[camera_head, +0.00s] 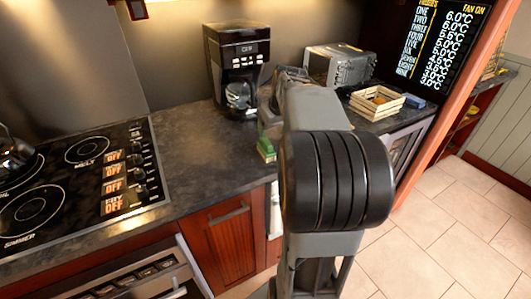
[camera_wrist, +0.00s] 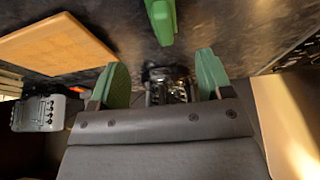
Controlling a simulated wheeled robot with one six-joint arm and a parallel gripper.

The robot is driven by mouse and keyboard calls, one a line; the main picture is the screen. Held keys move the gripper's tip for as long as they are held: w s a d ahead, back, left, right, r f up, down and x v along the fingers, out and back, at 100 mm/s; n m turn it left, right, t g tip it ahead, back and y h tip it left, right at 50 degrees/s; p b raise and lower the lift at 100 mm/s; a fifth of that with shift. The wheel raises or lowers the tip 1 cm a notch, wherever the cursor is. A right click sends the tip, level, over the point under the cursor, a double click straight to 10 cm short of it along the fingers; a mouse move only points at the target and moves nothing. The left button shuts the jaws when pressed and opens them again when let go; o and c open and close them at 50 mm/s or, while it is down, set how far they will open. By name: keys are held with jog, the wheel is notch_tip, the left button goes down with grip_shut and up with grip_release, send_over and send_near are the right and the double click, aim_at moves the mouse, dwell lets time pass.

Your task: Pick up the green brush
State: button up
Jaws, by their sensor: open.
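The green brush (camera_wrist: 161,22) shows at the top middle of the wrist view, lying on the dark counter and partly cut off by the frame edge. In the head view a small green and yellow thing (camera_head: 266,150) near the counter's front edge looks like the same brush. My gripper (camera_wrist: 162,76) is open, its two green fingers spread apart with nothing held between them. The brush appears beyond the fingertips, in line with the gap between them. In the head view my arm hides most of the gripper.
A black coffee maker (camera_head: 237,65) stands behind on the counter (camera_head: 195,150), with a silver microwave (camera_head: 340,65) and a wooden crate (camera_head: 377,102) to the right. A stove (camera_head: 75,180) is at left. A wooden board (camera_wrist: 60,48) lies left in the wrist view.

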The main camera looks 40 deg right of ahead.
aim_at(267, 141)
jog(key=x, duration=1.2)
jog(key=shift+w+a, duration=0.15)
jog(key=shift+a, duration=0.05)
jog(key=shift+r, duration=0.1)
jog(key=shift+c, duration=0.3)
jog(key=c, duration=1)
jog(key=shift+o, duration=0.2)
jog(key=shift+r, duration=0.1)
jog(key=shift+r, duration=0.65)
jog(key=s+d+r, duration=0.7)
jog(key=s+r, duration=0.4)
jog(key=shift+s+d+r, duration=0.25)
jog(key=shift+s+d, duration=0.1)
jog(key=shift+s, duration=0.05)
